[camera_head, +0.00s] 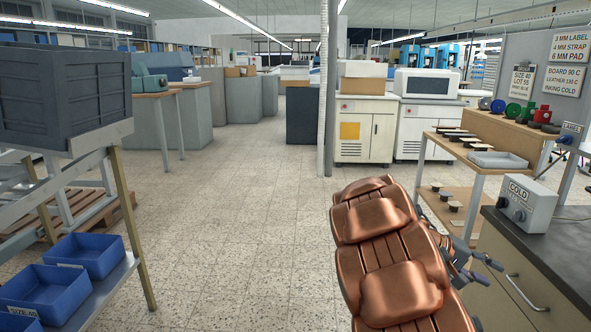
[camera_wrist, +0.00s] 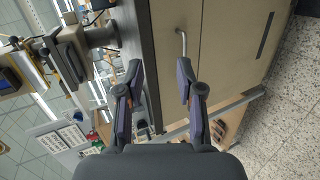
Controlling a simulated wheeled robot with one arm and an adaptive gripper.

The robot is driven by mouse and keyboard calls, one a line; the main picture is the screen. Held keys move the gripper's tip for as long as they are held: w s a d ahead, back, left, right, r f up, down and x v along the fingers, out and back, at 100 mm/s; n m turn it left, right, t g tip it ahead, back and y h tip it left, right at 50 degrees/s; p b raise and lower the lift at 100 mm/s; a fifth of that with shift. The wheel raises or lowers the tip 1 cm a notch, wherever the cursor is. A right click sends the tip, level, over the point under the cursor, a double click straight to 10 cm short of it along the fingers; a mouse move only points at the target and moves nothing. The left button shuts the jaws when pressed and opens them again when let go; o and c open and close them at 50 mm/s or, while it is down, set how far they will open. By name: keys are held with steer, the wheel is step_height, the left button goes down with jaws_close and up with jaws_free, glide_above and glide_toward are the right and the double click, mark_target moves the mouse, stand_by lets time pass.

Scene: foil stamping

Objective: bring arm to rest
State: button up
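My arm (camera_head: 385,250) shows as copper-coloured links in the lower middle of the head view, reaching forward over the floor beside the dark-topped cabinet. My gripper (camera_head: 492,274) is at the cabinet's front, partly hidden behind the arm. In the wrist view my gripper (camera_wrist: 158,80) has its two fingers spread apart with nothing between them. Beyond the fingers are the cabinet's tan front (camera_wrist: 225,40) and a metal handle (camera_wrist: 181,45). I cannot tell whether a finger touches the cabinet.
A grey box marked COLD (camera_head: 527,203) stands on the dark worktop (camera_head: 570,250). A wooden shelf bench (camera_head: 470,152) holds several dark pieces and a tray (camera_head: 498,160). Blue bins (camera_head: 45,290) and a grey crate (camera_head: 62,95) are at left. The tiled floor (camera_head: 225,220) between is clear.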

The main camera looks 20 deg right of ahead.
steer(key=s+a+r+n+t+y+p, duration=0.1)
steer(key=a+r+p, duration=0.6)
steer(key=a, duration=0.8)
steer(key=s+a+r+n+t+y+p, duration=0.2)
steer(key=s+a+r+y+p, duration=0.4)
steer(key=a, duration=0.9)
steer(key=s+a+r+n+t+y+p, duration=0.2)
steer(key=s+a+r+p, duration=0.5)
steer(key=a+p, duration=0.4)
steer(key=a+r+n+y, duration=0.1)
steer(key=a+y, duration=0.1)
steer(key=a, duration=0.2)
steer(key=shift+s+p, duration=0.2)
steer(key=shift+p, duration=0.2)
